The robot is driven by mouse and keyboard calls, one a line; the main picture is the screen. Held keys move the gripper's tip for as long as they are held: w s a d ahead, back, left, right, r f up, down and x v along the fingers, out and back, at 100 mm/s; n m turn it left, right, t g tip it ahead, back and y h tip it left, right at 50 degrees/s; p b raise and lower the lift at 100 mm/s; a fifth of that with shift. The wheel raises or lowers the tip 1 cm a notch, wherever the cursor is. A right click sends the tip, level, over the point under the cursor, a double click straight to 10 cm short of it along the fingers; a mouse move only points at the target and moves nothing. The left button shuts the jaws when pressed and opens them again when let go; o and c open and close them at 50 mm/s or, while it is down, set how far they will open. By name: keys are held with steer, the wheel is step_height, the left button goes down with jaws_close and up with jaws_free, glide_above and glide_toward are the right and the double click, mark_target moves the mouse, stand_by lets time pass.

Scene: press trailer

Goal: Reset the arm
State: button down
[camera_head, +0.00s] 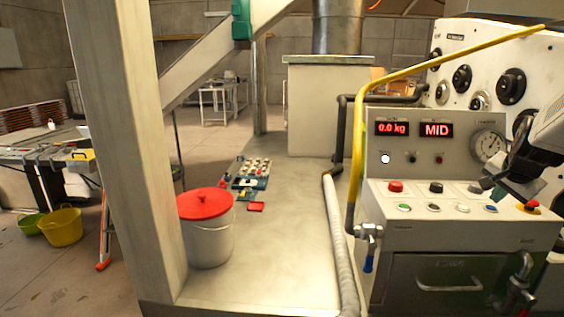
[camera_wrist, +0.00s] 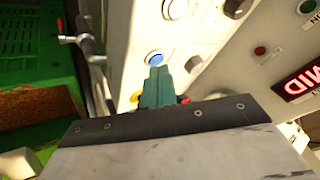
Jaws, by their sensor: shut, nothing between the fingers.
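My gripper (camera_head: 482,190) is shut and empty over the right part of the control panel (camera_head: 452,236). Its green fingers (camera_wrist: 155,88) are together in the wrist view. They point at a blue button (camera_wrist: 155,58), which also shows in the head view (camera_head: 490,209). I cannot tell whether the fingertips touch the button. A black button (camera_head: 436,187), a red button (camera_head: 396,186) and a green button (camera_head: 404,207) lie to the left in the head view. My gripper partly covers the panel's right part.
Displays above the panel read 0.0 kg (camera_head: 393,128) and MID (camera_head: 436,130). A red emergency knob (camera_head: 532,204) is right of my gripper. A yellow pipe (camera_head: 357,150) rises at the panel's left. A red-lidded bucket (camera_head: 207,240) stands farther left on the pale platform.

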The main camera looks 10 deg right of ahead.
steer(key=s+a+n+g+y, duration=0.1)
steer(key=s+a+n, duration=0.4)
steer(key=a, duration=0.6)
steer(key=s+a+n+g+y, duration=0.1)
steer(key=s+a+n, duration=0.4)
steer(key=s+a, duration=0.5)
steer(key=s+a+n+g+y, duration=0.2)
steer(key=s+a+n, duration=0.2)
steer(key=s+a, duration=0.4)
steer(key=a, duration=0.6)
steer(key=shift+s+a+f+n+g, duration=0.15)
steer(key=shift+a+f+n+g, duration=0.15)
steer(key=shift+f+n, duration=0.1)
steer(key=shift+d, duration=0.1)
